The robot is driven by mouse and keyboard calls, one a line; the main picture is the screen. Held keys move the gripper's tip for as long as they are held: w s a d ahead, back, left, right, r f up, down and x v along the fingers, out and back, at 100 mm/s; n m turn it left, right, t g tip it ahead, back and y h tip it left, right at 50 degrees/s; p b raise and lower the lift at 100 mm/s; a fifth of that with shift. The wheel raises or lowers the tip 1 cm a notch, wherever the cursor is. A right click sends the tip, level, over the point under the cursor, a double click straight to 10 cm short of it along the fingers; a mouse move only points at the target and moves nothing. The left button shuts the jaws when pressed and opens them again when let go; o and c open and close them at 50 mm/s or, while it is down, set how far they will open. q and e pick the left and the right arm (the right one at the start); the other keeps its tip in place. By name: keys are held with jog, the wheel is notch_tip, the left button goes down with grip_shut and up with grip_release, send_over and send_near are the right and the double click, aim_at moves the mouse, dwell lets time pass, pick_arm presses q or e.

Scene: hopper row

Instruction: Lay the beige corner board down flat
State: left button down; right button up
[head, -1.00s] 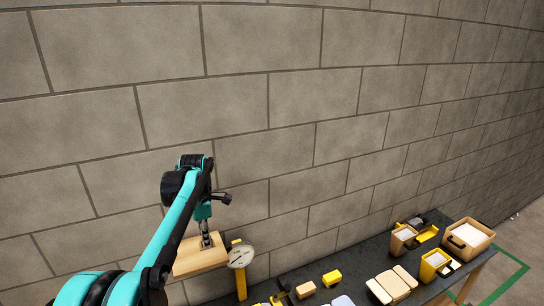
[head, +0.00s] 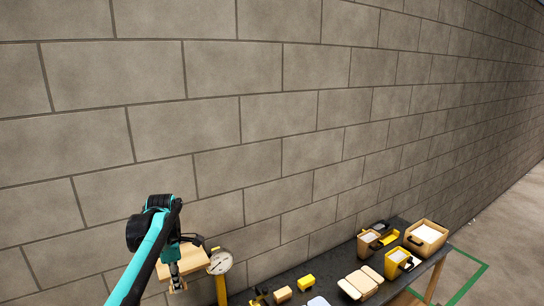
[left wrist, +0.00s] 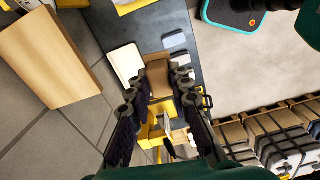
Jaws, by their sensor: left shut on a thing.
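A beige piece, which I take to be the corner board (left wrist: 159,80), sits between the fingertips of my left gripper (left wrist: 157,95) in the left wrist view. My left gripper is shut on it. In the head view my left gripper (head: 176,279) hangs at the lower left, and a small beige bit of the piece shows at its tips. The piece is held above the dark tabletop (left wrist: 185,15). Its full shape and its tilt are partly hidden by the fingers. My right gripper is not in view.
A pale wooden box-like block (head: 198,256) stands close to my left gripper, with a white dial (head: 220,262) beside it. Several small blocks and pads (head: 360,284) lie along the table. Bins (head: 427,237) stand at its far end, and a block wall rises behind.

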pick_arm(q)
jog(key=shift+m, duration=0.8)
jog(key=f, duration=0.1)
jog(key=f+b, duration=0.1)
jog(key=w+f, duration=0.1)
jog(key=f, duration=0.1)
jog(key=shift+d+b, duration=0.35)
jog(key=shift+d, duration=0.05)
jog(key=s+d+f+m+b, duration=0.3)
jog(key=f+m+b, duration=0.4)
jog(key=f, duration=0.6)
jog(key=s+d+f+m+b, duration=0.3)
jog(key=s+f+m+b, duration=0.3)
jog(key=f, duration=0.8)
jog(key=s+d+f+m+b, duration=0.3)
jog(key=s+f+m+b, duration=0.2)
jog(key=f, duration=0.8)
jog(key=m+b, duration=0.3)
jog(key=b, duration=0.2)
jog(key=shift+s+f, duration=0.15)
jog(key=shift+f, duration=0.25)
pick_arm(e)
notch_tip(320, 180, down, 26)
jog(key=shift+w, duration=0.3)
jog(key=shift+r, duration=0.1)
